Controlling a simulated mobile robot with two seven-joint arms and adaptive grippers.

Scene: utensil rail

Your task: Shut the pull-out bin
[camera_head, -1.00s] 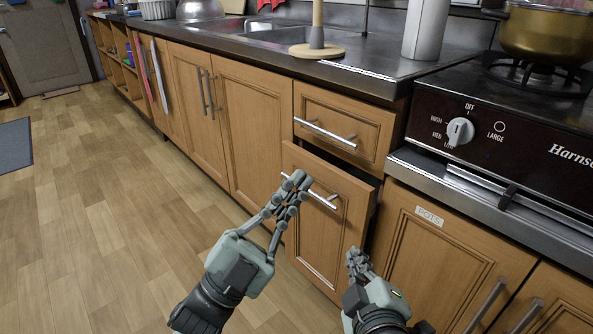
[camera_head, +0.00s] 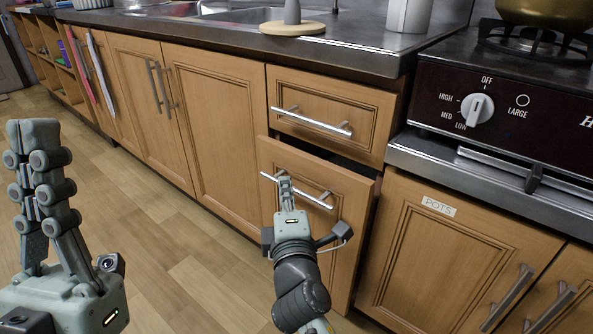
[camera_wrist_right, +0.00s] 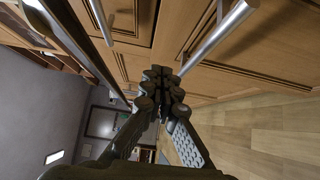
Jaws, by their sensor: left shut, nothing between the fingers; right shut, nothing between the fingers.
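The pull-out bin (camera_head: 356,205) is the wooden front with a bar handle (camera_head: 322,201), below a shallow drawer. It stands a little way out, with a dark gap showing along its top edge. My right gripper (camera_head: 284,180) is shut and empty, its fingertips in front of the bin's panel by the left part of the handle; I cannot tell whether they touch. In the right wrist view its closed fingers (camera_wrist_right: 162,80) point toward the wooden fronts, near a metal bar handle. My left gripper (camera_head: 35,130) is shut and empty, raised over the floor at far left.
The drawer (camera_head: 335,105) above the bin has its own bar handle. To the right are the "POTS" cupboard (camera_head: 440,250) and the stove panel with a knob (camera_head: 477,110). Closed cupboards (camera_head: 215,140) stand to the left. The wooden floor (camera_head: 185,235) at left is clear.

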